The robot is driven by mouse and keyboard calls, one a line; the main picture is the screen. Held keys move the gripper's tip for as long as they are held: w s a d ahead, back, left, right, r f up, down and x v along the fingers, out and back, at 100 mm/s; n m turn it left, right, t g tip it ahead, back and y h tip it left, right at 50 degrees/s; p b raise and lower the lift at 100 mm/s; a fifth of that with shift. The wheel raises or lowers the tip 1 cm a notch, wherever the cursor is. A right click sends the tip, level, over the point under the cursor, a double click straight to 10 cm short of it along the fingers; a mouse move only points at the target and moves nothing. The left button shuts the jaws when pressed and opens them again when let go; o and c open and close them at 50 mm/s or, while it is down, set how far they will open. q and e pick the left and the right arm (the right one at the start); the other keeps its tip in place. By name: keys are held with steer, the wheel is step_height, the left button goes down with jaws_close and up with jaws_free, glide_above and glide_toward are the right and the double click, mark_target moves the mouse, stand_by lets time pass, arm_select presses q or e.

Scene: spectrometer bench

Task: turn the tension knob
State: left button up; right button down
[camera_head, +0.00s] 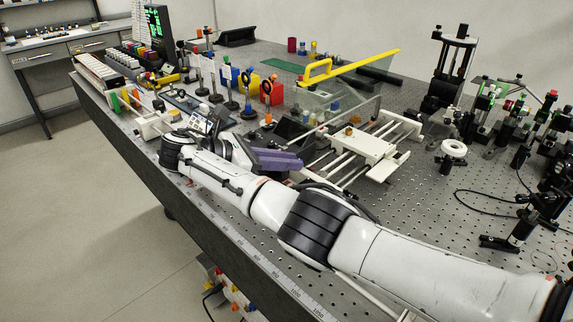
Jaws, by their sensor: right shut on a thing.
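My right arm comes in from the lower right and reaches across the front of the bench to the left. My right gripper (205,122) is at its far end, low over the bench near the left front edge. It is shut on a small part there, taken to be the tension knob. The knob itself is hidden by the gripper and wrist, so its angle cannot be told. My left gripper is not in view.
The perforated bench (420,205) is crowded. Posts with lenses (247,88) stand behind the gripper. A purple block (278,160) lies right of the wrist. A white railed stage (370,150) and a yellow-handled clear panel (345,68) are farther right. Open floor lies left.

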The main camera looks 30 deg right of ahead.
steer(key=shift+w+d+r, duration=0.15)
steer(key=shift+d+r, duration=0.05)
steer(key=shift+r, duration=0.05)
stand_by(0.5)
steer(key=c, duration=1.8)
jaws_free()
steer(key=shift+c, duration=0.2)
steer(key=shift+o, duration=0.9)
steer(key=shift+a+f, duration=0.15)
